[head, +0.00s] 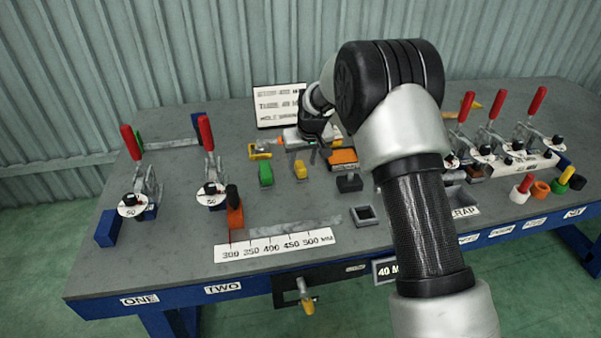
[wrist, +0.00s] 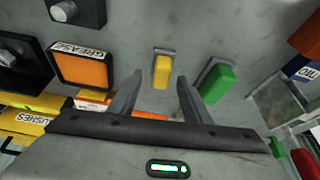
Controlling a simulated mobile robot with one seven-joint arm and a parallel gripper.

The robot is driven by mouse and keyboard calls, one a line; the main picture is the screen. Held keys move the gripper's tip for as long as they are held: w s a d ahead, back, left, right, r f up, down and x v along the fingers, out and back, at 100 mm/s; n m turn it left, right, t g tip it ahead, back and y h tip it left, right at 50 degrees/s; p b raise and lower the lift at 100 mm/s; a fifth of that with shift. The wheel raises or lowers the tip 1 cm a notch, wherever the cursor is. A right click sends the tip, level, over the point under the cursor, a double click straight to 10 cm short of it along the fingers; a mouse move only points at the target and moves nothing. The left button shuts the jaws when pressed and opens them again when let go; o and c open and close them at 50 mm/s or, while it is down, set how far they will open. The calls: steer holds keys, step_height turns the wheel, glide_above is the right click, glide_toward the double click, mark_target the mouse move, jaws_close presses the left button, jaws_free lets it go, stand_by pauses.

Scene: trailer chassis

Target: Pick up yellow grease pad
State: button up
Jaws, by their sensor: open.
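The yellow grease pad (head: 300,170) is a small yellow block on a grey base, on the grey bench top near the middle. In the wrist view the yellow pad (wrist: 162,72) shows ahead, in the gap between my two fingers. My gripper (wrist: 160,84) is open and empty, with a finger to each side of the pad in the picture. In the head view my gripper (head: 317,150) is just behind the pad, partly hidden by my arm. Its height above the pad is hard to tell.
A green block (wrist: 215,80) lies close to the right finger in the wrist view. An orange pad labelled GREASE (wrist: 82,68) lies to the left. A white scale strip (head: 275,246) lies toward the front, and red-handled clamps (head: 207,165) stand at left and right.

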mark_target(300, 165)
steer(key=x, duration=0.3)
steer(key=shift+w+a+f, duration=0.1)
steer(key=shift+a+f, duration=0.1)
steer(key=c, duration=1)
step_height(300, 165, up, 10)
steer(key=shift+r+p, duration=0.1)
steer(key=shift+p, duration=0.4)
steer(key=o, duration=0.6)
steer(key=c, duration=0.4)
